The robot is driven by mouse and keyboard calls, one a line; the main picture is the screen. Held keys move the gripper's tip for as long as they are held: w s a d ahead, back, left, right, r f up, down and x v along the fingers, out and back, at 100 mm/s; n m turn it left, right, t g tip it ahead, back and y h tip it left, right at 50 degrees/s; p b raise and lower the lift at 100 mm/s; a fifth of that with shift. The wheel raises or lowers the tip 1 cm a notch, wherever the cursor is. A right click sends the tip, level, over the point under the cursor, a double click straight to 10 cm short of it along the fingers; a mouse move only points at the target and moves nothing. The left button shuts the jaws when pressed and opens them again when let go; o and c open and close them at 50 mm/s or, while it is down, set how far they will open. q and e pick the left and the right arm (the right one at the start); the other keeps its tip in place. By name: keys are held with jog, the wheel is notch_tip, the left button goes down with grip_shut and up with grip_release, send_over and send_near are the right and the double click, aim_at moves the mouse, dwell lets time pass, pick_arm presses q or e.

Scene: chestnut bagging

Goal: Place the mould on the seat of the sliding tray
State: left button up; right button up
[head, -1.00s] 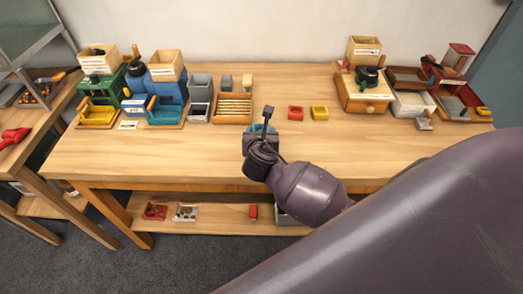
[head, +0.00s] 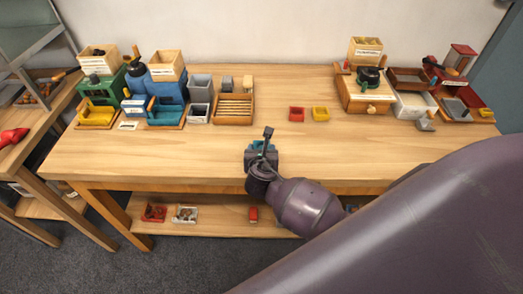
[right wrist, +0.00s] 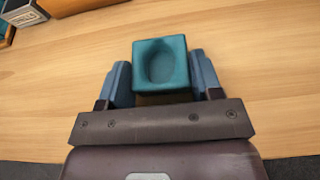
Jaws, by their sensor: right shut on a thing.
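The mould (right wrist: 161,85) is a teal square block with a rounded hollow in its top. In the right wrist view my right gripper (right wrist: 160,72) is shut on it, with a blue finger at each side. In the head view the right gripper (head: 261,147) is over the front part of the table, and only a little teal of the mould shows. A teal tray (head: 165,115) lies before a blue machine, and a yellow tray (head: 97,115) before a green one, both at the back left. I cannot tell which is the sliding tray. My left gripper is not in view.
A red block (head: 297,114) and a yellow block (head: 320,114) sit mid-table. A slotted wooden box (head: 233,109) and grey bins (head: 199,113) stand at the back. A wooden drawer box (head: 365,95) stands right. The table's front left (head: 140,160) is clear.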

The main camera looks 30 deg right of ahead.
jog(key=o, duration=1)
jog(key=shift+f, duration=0.1)
jog(key=shift+c, duration=0.2)
